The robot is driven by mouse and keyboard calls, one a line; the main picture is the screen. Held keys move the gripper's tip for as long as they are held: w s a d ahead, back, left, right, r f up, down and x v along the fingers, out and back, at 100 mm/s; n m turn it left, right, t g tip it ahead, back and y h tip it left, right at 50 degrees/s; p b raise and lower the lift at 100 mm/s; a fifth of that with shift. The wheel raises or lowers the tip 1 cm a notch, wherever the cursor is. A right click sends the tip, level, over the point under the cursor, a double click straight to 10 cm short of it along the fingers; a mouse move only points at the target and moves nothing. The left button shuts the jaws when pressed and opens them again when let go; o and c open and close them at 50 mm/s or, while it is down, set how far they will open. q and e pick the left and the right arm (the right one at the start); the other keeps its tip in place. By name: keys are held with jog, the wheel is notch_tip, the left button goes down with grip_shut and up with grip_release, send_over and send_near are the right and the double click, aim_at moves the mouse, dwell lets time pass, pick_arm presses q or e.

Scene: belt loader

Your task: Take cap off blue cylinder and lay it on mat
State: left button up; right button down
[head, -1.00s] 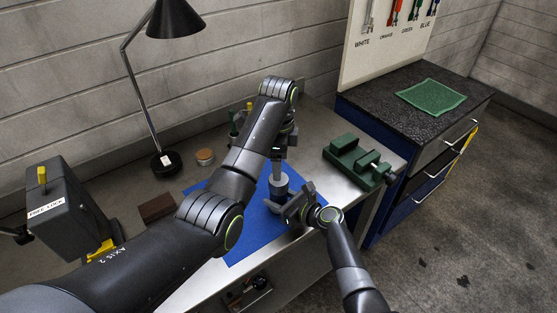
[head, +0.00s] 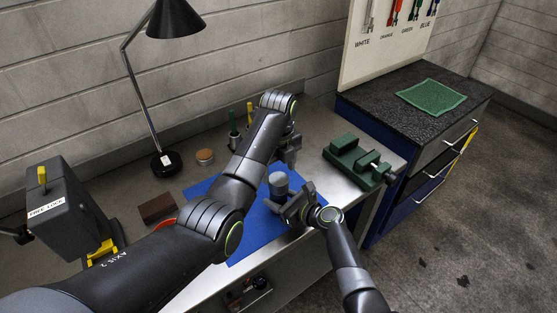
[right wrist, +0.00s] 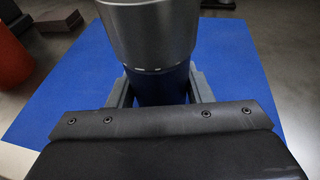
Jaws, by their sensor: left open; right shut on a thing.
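The blue cylinder (right wrist: 160,90) stands upright over the blue mat (head: 247,237), with the wide grey cap (right wrist: 148,30) on its top. White marks show along the seam between them. In the head view the cap (head: 279,180) is visible, while the lower body is partly hidden by my right gripper (head: 293,206). My right gripper is shut around the body below the cap, one finger on each side. My left gripper (head: 289,158) is open and empty, just behind and to the right of the cap, apart from it.
A green vise (head: 355,160) stands right of the mat. A brown block (head: 157,207) and a red-orange object (head: 165,223) lie at its left. A lamp (head: 166,162), a round tin (head: 205,156) and upright tools (head: 234,135) stand behind. The mat's front area is clear.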

aim_at(279, 179)
pick_arm(q)
jog(key=shift+f, duration=2.4)
